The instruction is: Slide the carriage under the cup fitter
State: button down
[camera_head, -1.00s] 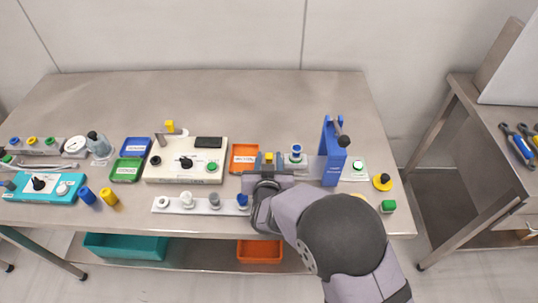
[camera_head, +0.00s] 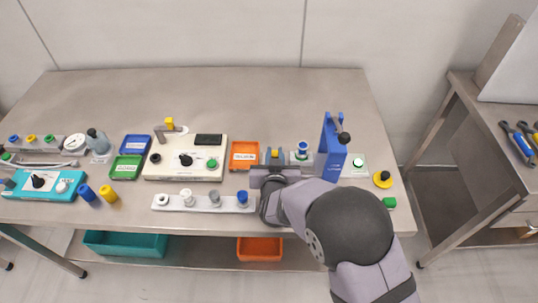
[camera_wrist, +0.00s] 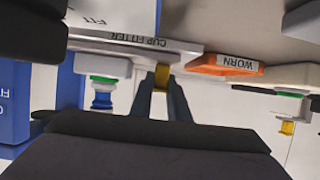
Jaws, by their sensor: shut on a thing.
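The cup fitter (camera_head: 330,155) is a blue upright press with a dark lever, at the right of the table. The carriage (camera_wrist: 105,66), a pale block, sits on the base labelled CUP FITTER (camera_wrist: 108,38). It bears a blue-and-white cup piece (camera_head: 303,147) with a green ring in the wrist view (camera_wrist: 102,98). The cup piece stands just left of the blue upright, apart from it in the head view. My gripper (camera_wrist: 160,86) is shut on a yellow handle (camera_wrist: 162,77), which also shows in the head view (camera_head: 275,153). The carriage's lower part is hidden in the head view.
An orange WORN tray (camera_head: 233,165) lies left of my gripper, beside a cream control box (camera_head: 165,172). A white rack (camera_head: 173,207) of cups stands at the front. A yellow-and-black button (camera_head: 382,180) and green block (camera_head: 389,202) are at the right. The table's back is clear.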

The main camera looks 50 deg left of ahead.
aim_at(305, 158)
jog(key=w+d+b, duration=0.2)
jog(key=w+d, duration=0.4)
jog(key=shift+w+b, duration=0.1)
jog(key=shift+b, duration=0.25)
jog(key=shift+d, duration=0.1)
jog(key=c, duration=1.7)
grip_release()
jog(key=shift+w, duration=0.1)
jog(key=shift+s+d+r, duration=0.1)
jog(key=shift+s+d, duration=0.1)
jog(key=shift+s, duration=0.1)
jog(key=shift+b+v, duration=0.75)
jog(key=shift+v, duration=2.6)
jog(key=shift+a+r, duration=0.1)
